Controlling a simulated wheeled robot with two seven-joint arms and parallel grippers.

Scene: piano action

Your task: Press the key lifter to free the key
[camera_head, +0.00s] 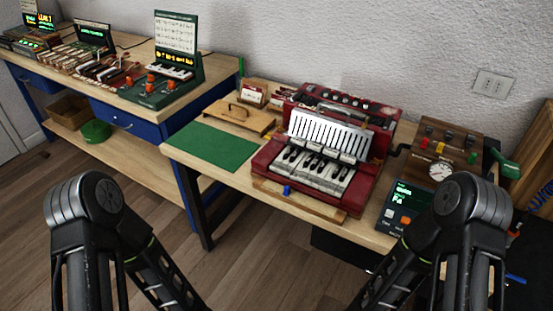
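The red piano action model (362,190) sits on the wooden table, with a row of white and black keys (312,172) at its front and a white slatted panel (329,134) above them. A small blue piece (287,190) stands at the front edge of its wooden base, below the left keys. I cannot tell for sure which part is the key lifter, or whether any key is stuck. Only the dark links of my two arms show at the bottom left and bottom right. Both grippers are out of view.
A green mat (214,147) and a wooden board with a handle (239,117) lie left of the model. A small screen (404,205) and a wooden gauge panel (443,150) are to its right. A second bench (125,97) with electronics stands at the left. Bare floor lies in front.

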